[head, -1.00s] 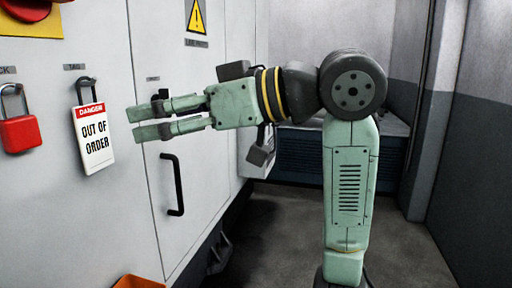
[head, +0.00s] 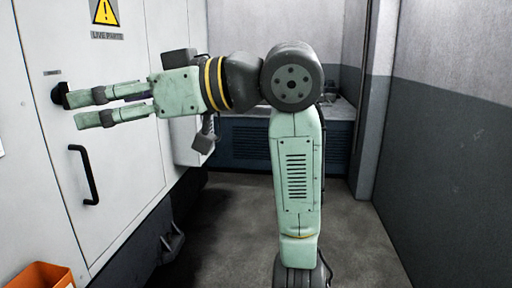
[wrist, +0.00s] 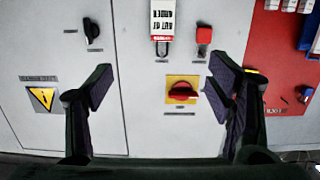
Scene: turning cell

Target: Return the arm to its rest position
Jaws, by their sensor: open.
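My gripper (head: 76,108) is open and empty in the head view, stretched out to the left in front of the white cabinet (head: 150,200). My arm (head: 297,170) stands upright behind it and bends over at the top. In the wrist view my gripper (wrist: 160,90) has its two dark fingers wide apart. Between them show the cabinet face and a red rotary switch (wrist: 182,92) on a yellow plate, with nothing held. Whether the fingertips touch the cabinet cannot be told.
A black door handle (head: 84,175) and a black knob (head: 60,95) stick out of the cabinet. A tag (wrist: 163,20) and a red padlock (wrist: 204,36) hang on it. An orange bin (head: 40,275) is at lower left. Floor (head: 350,235) right of my arm is clear.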

